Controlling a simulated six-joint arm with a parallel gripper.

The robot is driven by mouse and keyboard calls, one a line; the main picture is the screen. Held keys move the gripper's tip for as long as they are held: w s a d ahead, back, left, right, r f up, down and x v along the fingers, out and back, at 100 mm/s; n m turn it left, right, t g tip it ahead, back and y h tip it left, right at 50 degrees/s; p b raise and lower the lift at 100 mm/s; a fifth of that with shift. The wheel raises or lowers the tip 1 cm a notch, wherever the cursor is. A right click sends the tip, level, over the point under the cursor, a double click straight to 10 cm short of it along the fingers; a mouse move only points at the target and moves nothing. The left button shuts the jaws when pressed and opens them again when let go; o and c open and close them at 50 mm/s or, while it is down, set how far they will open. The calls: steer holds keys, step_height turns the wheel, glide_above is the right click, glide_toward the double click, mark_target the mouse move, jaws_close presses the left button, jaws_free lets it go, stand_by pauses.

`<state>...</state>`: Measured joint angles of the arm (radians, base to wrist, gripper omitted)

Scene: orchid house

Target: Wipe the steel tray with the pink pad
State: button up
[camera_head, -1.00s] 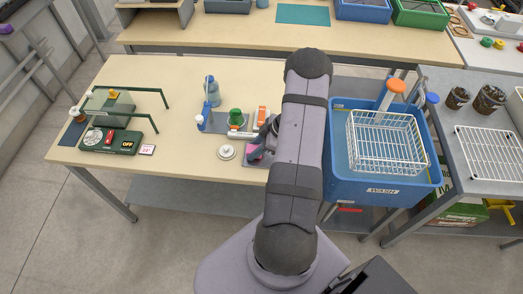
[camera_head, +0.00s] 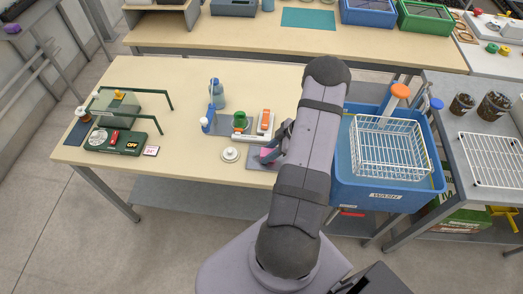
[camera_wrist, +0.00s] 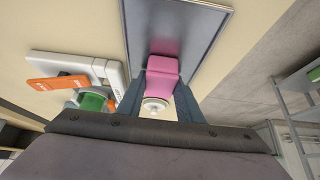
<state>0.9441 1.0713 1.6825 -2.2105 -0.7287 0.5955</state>
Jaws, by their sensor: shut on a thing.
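My gripper (camera_head: 275,147) is low over the front right part of the wooden bench. In the wrist view its two dark fingers (camera_wrist: 157,98) are shut on the pink pad (camera_wrist: 163,68), which sits between their tips. The pad also shows in the head view (camera_head: 267,154), partly hidden by my gripper. The steel tray (camera_wrist: 198,30) is a flat grey rectangle with a thin raised rim, under the pad. The pad appears to be at or just above its surface. In the head view the tray (camera_head: 254,161) is mostly hidden by my arm.
A white round lid (camera_head: 230,154) lies left of the tray. A spray bottle (camera_head: 217,97), a green-topped item (camera_head: 239,121) and an orange-and-white holder (camera_head: 265,124) stand behind it. Right of my arm is a blue wash tub (camera_head: 376,192) with a white wire basket (camera_head: 391,151).

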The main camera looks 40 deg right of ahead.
steer(key=shift+s+d, duration=0.6)
steer(key=shift+s, duration=0.05)
steer(key=shift+w+a+r+p, duration=0.15)
steer(key=shift+w+a+p, duration=0.35)
steer(key=shift+a, duration=0.05)
steer(key=shift+w+a, duration=1.05)
steer(key=shift+w, duration=0.05)
steer(key=shift+w+a+f+p, duration=0.2)
steer(key=shift+w+a+p, duration=0.15)
steer(key=shift+w+a, duration=0.75)
steer(key=shift+a, duration=0.05)
step_height(320, 180, up, 2)
steer(key=shift+w+r+p, duration=0.1)
steer(key=shift+r+p, duration=0.15)
steer(key=shift+p, duration=0.7)
steer(key=shift+r+p, duration=2.35)
steer(key=shift+r, duration=0.5)
steer(key=shift+f, duration=0.1)
